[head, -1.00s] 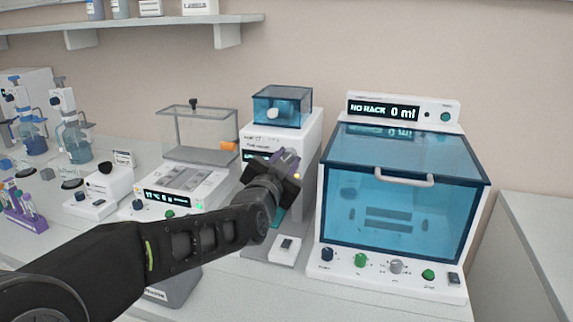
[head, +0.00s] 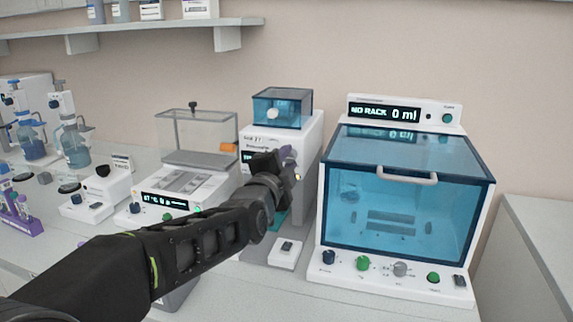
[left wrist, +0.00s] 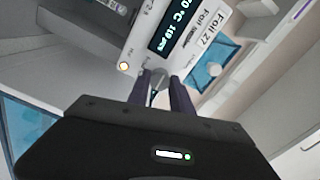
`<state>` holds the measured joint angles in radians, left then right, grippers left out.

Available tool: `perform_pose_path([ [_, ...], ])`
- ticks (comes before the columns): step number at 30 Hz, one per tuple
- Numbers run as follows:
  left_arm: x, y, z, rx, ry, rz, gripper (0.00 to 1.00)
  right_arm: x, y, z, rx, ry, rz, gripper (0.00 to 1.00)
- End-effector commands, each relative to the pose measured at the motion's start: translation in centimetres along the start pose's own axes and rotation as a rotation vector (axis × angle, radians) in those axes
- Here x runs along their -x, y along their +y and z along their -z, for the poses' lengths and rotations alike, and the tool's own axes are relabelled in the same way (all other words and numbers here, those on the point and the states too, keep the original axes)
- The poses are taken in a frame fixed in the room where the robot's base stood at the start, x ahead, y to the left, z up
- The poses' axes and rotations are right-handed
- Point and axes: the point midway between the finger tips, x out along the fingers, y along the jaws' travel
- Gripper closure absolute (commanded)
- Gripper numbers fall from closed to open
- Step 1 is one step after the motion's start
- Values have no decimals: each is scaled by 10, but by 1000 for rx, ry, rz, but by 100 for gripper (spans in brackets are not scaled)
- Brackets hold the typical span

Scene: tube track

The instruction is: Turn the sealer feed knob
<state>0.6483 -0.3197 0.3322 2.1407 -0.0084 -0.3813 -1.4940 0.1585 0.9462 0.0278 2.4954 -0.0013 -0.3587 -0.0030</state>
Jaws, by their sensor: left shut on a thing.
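The sealer (head: 311,150) is the white machine in the middle of the head view, with a blue clear box (head: 285,107) on top. My left gripper (head: 288,160) is at its front panel and covers much of it. The fingers of my left gripper (left wrist: 163,86) are shut on the feed knob (left wrist: 160,73) at the panel's edge. The knob is mostly hidden between the fingers. My right gripper is not in view.
A white machine with a blue front cover (head: 400,215) stands close on the right. A shelf (head: 130,32) runs above. A gap lies at the far right.

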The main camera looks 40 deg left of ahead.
Motion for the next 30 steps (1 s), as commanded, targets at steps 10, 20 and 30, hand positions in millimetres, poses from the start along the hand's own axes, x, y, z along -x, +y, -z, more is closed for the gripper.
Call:
perform_pose_path([
  [10, 0, 0, 0, -38, 1, -1, 100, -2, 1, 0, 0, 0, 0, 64],
  [20, 0, 0, 0, -36, 1, -1, 64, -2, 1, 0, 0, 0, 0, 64],
  [30, 0, 0, 0, -35, 0, -1, 52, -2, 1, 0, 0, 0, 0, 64],
])
